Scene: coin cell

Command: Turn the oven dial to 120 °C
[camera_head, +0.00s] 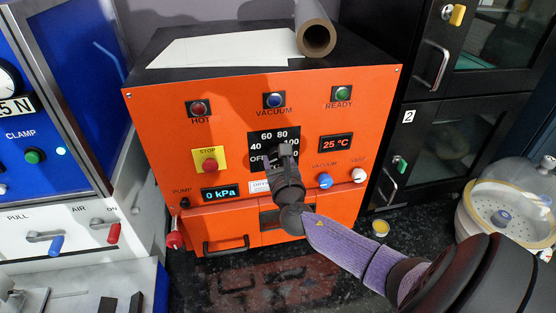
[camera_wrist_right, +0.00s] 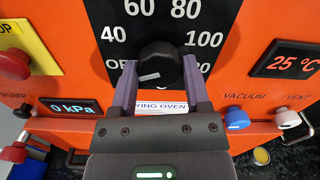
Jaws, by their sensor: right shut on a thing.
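The orange oven (camera_head: 225,110) stands at the centre of the head view. Its dial is a black round knob (camera_wrist_right: 159,65) on a black scale plate (camera_wrist_right: 110,25) marked OFF, 40, 60, 80, 100; the lower marks are partly hidden. A white pointer line on the knob points to the lower left, near OFF. My right gripper (camera_wrist_right: 160,85) is shut on the knob, one purple-grey finger on each side. In the head view my right gripper (camera_head: 284,155) covers most of the dial. The temperature display (camera_head: 336,143) reads 25 °C. My left gripper is not in view.
A red stop button (camera_head: 209,164) on a yellow plate sits left of the dial. Blue vacuum (camera_head: 324,180) and white vent (camera_head: 359,175) knobs sit to its right. The pressure display (camera_head: 220,193) reads 0 kPa. A blue machine stands left, a glass dome right.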

